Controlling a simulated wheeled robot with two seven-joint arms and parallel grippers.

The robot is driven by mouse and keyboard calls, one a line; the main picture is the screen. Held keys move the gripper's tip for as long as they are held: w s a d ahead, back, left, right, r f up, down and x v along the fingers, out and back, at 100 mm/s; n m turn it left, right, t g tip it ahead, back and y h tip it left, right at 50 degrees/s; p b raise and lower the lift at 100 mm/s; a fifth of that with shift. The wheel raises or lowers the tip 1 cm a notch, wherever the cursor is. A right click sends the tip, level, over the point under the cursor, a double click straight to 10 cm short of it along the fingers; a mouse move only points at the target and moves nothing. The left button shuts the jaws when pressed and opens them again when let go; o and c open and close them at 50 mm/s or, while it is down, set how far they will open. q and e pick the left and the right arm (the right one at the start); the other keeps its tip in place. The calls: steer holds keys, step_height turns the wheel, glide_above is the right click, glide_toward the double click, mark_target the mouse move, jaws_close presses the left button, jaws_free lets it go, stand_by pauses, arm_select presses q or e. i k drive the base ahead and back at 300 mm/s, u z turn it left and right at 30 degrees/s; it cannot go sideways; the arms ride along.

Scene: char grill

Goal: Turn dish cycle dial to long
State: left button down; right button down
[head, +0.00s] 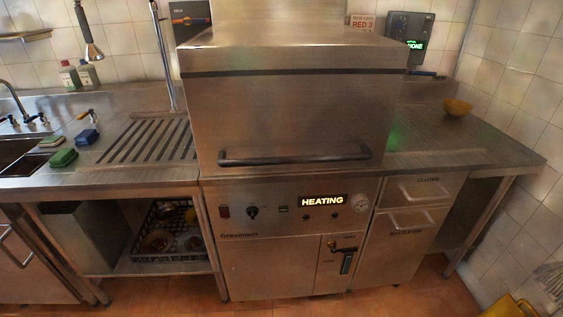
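The dish cycle dial is likely the small round black knob (252,212) on the front panel of the steel dishwasher (290,120), left of the lit display (323,201) reading "HEATING". Its pointer direction and the labels around it are too small to read. A reddish switch (224,211) is to the knob's left, and a small green-lit element (283,208) is to its right. The hood with its dark bar handle (295,157) is down. Neither of my grippers is in view.
A round gauge (360,202) and a black lever (347,262) are on the machine's front. Counters flank it, with sponges (62,158) and a sink at left and a yellowish bowl (457,107) at right. The floor (170,292) in front looks clear, except for something yellow at lower right.

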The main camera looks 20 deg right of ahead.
mark_target(252, 211)
steer(key=k, duration=1.15)
steer(key=z, duration=0.95)
steer(key=i, duration=1.25)
steer(key=z, duration=0.05)
